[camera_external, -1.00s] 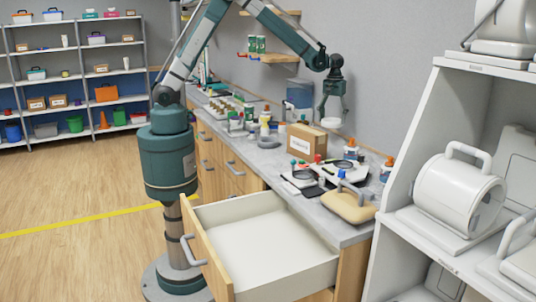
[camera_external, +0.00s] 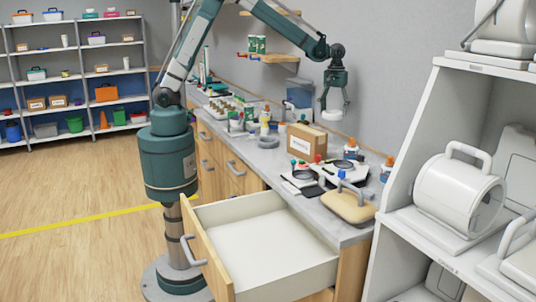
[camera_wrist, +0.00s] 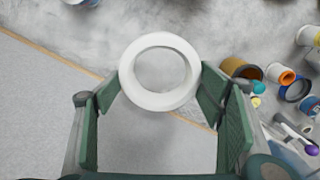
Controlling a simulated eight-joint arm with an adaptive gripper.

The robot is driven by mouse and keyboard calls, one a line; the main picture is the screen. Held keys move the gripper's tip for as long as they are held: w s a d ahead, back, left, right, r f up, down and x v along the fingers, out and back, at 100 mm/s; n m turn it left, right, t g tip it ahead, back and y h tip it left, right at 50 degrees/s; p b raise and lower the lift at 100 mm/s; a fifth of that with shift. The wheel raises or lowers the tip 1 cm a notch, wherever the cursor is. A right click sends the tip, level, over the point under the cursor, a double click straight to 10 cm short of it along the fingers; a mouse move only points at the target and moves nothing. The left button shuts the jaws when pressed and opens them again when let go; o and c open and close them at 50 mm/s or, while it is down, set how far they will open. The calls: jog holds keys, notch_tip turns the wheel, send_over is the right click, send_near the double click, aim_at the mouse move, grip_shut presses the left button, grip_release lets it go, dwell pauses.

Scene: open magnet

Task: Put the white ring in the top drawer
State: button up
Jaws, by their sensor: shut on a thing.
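The white ring (camera_wrist: 160,102) is between the fingertips of my gripper (camera_wrist: 160,88), which is shut on its outer sides. In the external view, my gripper (camera_external: 334,92) hangs over the back of the counter with the white ring (camera_external: 332,115) at its lower end, tilted and clear of the countertop. The top drawer (camera_external: 262,246) is pulled well out at the near end of the counter. Its light interior looks empty. My gripper is above and behind the drawer, not over it.
The countertop (camera_external: 285,195) holds a cardboard box (camera_external: 306,142), several bottles, dark trays and a tan block (camera_external: 348,205) near the drawer. A pale round piece (camera_external: 268,142) lies farther back. White shelving with a large cylinder (camera_external: 458,195) stands right. Space above the drawer is clear.

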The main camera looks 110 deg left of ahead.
jog(key=s+d+r+m+b, duration=0.1)
jog(key=s+d+m+b, duration=0.15)
jog(key=d, duration=1.15)
jog(key=s+d+m+b, duration=0.1)
jog(key=d+m+b, duration=0.15)
jog(key=d, duration=1.05)
jog(key=s+d+r+m+b, duration=0.1)
jog(key=d+m+b, duration=0.15)
jog(key=d, duration=1.15)
jog(key=m+b, duration=0.8)
jog(key=m, duration=0.1)
send_over(226, 245)
notch_tip(226, 245, down, 3)
notch_tip(226, 245, down, 26)
jog(key=shift+a+f, duration=0.15)
jog(key=shift+f, duration=0.1)
jog(key=shift+f+b, duration=0.7)
jog(key=shift+f, duration=2.45)
